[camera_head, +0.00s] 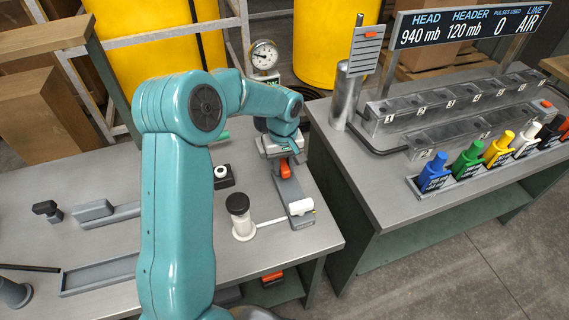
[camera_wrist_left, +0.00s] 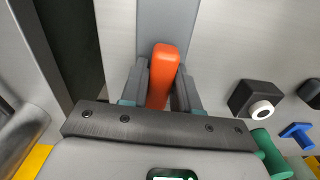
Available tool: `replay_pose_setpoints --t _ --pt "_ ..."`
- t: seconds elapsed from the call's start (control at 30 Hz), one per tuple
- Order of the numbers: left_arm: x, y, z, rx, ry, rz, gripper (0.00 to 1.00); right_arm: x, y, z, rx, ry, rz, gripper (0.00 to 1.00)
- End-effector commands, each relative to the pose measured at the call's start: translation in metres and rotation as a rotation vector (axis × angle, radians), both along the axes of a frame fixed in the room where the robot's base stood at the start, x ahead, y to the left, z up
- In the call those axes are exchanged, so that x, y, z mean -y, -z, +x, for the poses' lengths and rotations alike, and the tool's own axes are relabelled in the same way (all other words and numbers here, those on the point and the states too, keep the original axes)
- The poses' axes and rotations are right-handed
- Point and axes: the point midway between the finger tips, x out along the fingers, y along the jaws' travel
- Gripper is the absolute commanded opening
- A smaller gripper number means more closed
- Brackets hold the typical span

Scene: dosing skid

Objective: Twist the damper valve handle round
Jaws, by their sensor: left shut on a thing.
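The damper valve handle is an orange-red lever (camera_head: 284,168) on a long grey mount (camera_head: 291,191) near the right end of the left bench. In the left wrist view the handle (camera_wrist_left: 163,72) stands between the two dark fingers. My left gripper (camera_head: 283,160) reaches down over the handle from behind and is shut on it; it also shows in the left wrist view (camera_wrist_left: 160,88). The fingers hide the handle's sides and lower part. My right gripper is not in view.
A white post with a black knob (camera_head: 238,204) stands left of the mount. A black block with a white button (camera_head: 222,172) is behind it. A pressure gauge (camera_head: 264,56) rises at the back. A gap separates this bench from the right bench (camera_head: 372,168) with several coloured bottles.

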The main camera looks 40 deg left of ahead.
Motion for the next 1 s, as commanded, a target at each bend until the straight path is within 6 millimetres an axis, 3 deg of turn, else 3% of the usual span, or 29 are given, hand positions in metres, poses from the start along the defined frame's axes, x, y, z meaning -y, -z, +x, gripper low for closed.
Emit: replay_pose_setpoints --t 0.13,0.17,0.23,0.27,0.63,1.0 --pt "0.0 0.0 0.0 0.0 0.002 0.0 0.04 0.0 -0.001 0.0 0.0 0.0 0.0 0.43" --pt "0.0 0.0 0.0 0.0 0.003 0.0 0.4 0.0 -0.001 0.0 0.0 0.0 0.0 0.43" --pt "0.0 0.0 0.0 -0.001 0.003 -0.001 0.63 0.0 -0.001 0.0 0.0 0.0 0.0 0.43" --pt "0.0 0.0 0.0 0.0 0.003 0.0 0.68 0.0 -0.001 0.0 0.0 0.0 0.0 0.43" --pt "0.0 -0.005 0.0 0.0 0.004 0.0 0.68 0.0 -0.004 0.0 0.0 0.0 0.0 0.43" --pt "0.0 -0.045 0.0 0.001 0.005 0.001 0.68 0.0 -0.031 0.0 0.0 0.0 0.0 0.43"
